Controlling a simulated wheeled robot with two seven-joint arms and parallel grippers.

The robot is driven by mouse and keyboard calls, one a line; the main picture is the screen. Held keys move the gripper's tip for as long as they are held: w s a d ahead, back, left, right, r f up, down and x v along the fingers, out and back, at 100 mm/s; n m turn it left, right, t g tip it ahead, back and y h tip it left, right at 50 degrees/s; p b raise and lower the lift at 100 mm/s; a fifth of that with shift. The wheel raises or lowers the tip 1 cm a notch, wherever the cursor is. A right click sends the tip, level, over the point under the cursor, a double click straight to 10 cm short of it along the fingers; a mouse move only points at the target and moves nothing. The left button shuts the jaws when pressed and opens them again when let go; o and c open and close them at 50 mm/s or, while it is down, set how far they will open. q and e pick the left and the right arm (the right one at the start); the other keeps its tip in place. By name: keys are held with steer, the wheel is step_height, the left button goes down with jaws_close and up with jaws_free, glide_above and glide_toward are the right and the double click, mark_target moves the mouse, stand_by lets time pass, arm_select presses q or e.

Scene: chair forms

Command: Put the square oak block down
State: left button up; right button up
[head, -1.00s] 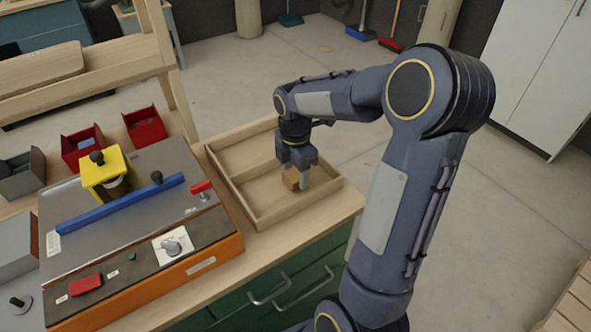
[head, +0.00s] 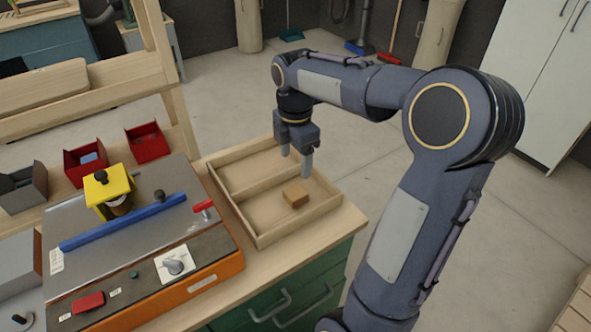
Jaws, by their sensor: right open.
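The square oak block (head: 295,196) lies in the front compartment of a shallow wooden tray (head: 253,237), on the tray floor and clear of its walls. My right gripper (head: 296,165) is above and behind the block, pointing down with its fingers apart. It is open and empty, and does not touch the block. My left gripper is not in view.
The tray's rear compartment (head: 245,170) looks empty. Left of the tray stands a machine with an orange base (head: 205,284), a blue fence (head: 120,222) and a yellow guard (head: 105,186). Red bins (head: 147,142) and a grey bin (head: 22,190) stand behind it.

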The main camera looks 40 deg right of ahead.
steer(key=s+a+f+m+t+y, duration=0.2)
steer(key=s+a+m+t, duration=0.3)
steer(key=s+a+m, duration=1)
steer(key=s+m+y, duration=0.1)
steer(key=s+m, duration=0.1)
steer(key=m, duration=0.1)
steer(key=shift+s+a+m+t+y, duration=0.15)
steer(key=shift+a+m+t+y, duration=0.15)
steer(key=shift+a+y, duration=0.1)
step_height(320, 180, up, 5)
steer(key=p, duration=0.5)
steer(key=shift+r, duration=0.2)
steer(key=shift+c, duration=0.5)
